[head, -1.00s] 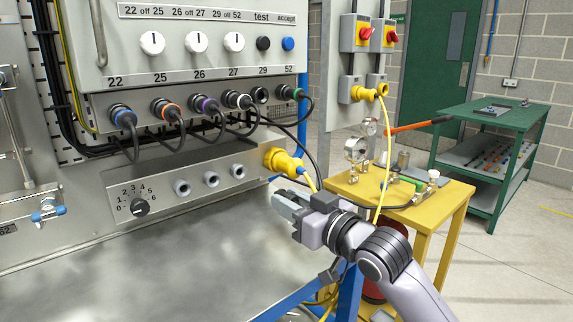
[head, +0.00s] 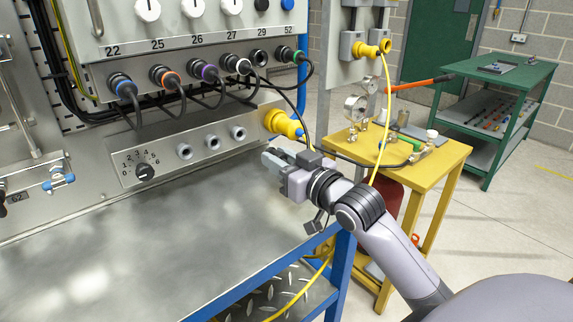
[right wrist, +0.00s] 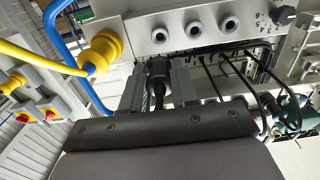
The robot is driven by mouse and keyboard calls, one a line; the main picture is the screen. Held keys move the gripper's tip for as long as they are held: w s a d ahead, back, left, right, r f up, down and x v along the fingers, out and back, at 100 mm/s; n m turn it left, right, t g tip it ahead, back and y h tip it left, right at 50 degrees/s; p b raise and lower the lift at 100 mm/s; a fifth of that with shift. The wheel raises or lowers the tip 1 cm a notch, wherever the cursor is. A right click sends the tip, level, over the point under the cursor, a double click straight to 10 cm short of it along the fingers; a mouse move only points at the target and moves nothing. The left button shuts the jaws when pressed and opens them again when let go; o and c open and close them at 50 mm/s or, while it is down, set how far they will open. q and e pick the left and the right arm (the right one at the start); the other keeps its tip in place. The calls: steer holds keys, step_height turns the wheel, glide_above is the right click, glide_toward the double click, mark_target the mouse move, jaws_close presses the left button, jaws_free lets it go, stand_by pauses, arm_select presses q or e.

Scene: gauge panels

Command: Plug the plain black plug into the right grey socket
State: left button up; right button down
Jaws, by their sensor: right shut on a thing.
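The plain black plug (right wrist: 158,68) sits between the fingers of my right gripper (right wrist: 158,85), which is shut on it. In the head view my right gripper (head: 277,158) is just in front of the right end of the lower grey strip, and the plug is hidden there. The right grey socket (head: 238,132) is empty, the rightmost of three in the strip. It also shows in the right wrist view (right wrist: 159,36), just beyond the plug's end; the plug appears apart from it. My left gripper is not in view.
A yellow plug (head: 282,122) with a yellow cable sits at the strip's right end, close to my gripper. Several black cables hang from plugs above the strip. A yellow table (head: 440,160) with fittings stands right. The steel bench top (head: 130,240) is clear.

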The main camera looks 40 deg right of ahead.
steer(key=w+b, duration=0.1)
steer(key=w, duration=0.6)
steer(key=shift+w+a, duration=0.3)
steer(key=shift+w+a+p, duration=0.1)
steer(key=shift+w+p, duration=0.55)
steer(key=shift+p, duration=0.35)
stand_by(1.3)
steer(key=shift+w, duration=0.75)
stand_by(1.1)
steer(key=c, duration=0.8)
jaws_free()
steer(key=shift+s+d, duration=0.15)
steer(key=shift+s, duration=1.65)
steer(key=shift+s+d, duration=0.1)
steer(key=shift+s, duration=1.65)
